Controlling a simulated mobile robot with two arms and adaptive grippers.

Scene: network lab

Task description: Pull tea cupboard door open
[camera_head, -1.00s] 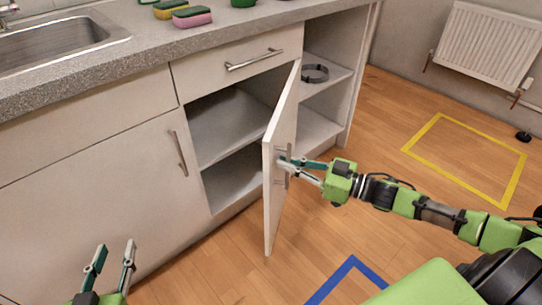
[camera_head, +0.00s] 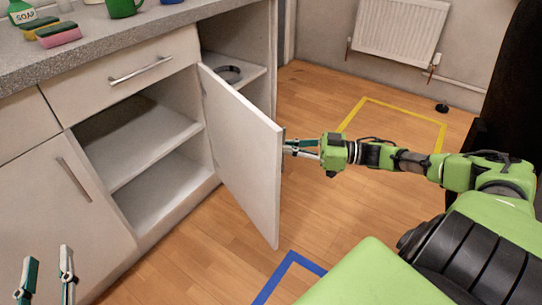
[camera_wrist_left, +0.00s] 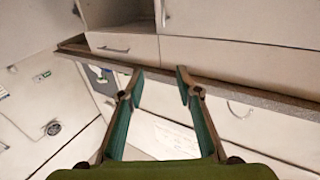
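The white cupboard door (camera_head: 245,150) stands wide open in the head view, swung out from the cabinet front. The shelves inside the cupboard (camera_head: 150,145) show and look empty. My right gripper (camera_head: 288,147) is at the outer face of the door, with its fingers at the handle, which is mostly hidden behind the door edge. It appears shut on the handle. My left gripper (camera_head: 48,254) is at the lower left, fingers apart and empty, away from the door. It also shows open in the left wrist view (camera_wrist_left: 160,72).
A drawer (camera_head: 130,75) is shut above the opening. A closed door (camera_head: 60,195) is at the left. Sponges (camera_head: 58,34), a soap bottle (camera_head: 22,12) and a green mug (camera_head: 124,7) stand on the counter. Wooden floor (camera_head: 315,215) is clear around the door.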

